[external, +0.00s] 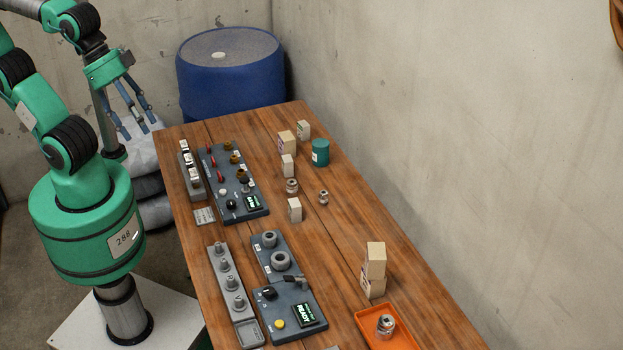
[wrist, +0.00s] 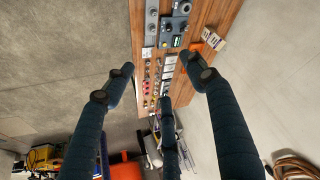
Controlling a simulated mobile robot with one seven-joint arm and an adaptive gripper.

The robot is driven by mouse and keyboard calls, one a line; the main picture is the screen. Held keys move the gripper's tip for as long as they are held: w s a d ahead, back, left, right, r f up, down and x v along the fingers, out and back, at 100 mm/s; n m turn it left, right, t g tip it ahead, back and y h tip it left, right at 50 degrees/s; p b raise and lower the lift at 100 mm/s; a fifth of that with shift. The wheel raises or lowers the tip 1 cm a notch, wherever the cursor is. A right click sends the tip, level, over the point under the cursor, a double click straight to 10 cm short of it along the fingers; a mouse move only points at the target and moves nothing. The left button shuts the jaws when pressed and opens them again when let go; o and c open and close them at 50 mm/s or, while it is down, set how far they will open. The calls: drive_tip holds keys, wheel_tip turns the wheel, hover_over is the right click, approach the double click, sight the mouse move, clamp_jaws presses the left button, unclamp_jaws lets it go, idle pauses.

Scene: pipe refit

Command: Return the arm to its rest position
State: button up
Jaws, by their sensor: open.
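My green arm stands at the left in the external view. My gripper (external: 138,111) hangs raised at the far left end of the table, outside the table's edge and above the floor side. Its blue fingers are spread apart and hold nothing. In the wrist view my gripper (wrist: 158,85) shows its dark fingers wide apart, with the table far below between them.
The wooden table (external: 345,220) carries control panels (external: 237,180), (external: 290,290), small boxes (external: 375,260), a teal can (external: 320,152) and an orange tray (external: 405,340). A blue barrel (external: 231,75) and grey sacks (external: 150,185) stand behind.

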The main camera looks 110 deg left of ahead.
wheel_tip(320, 180, down, 3)
drive_tip(key=b, duration=0.2)
drive_tip(key=shift+f+b, duration=0.15)
drive_tip(key=shift+b, duration=0.15)
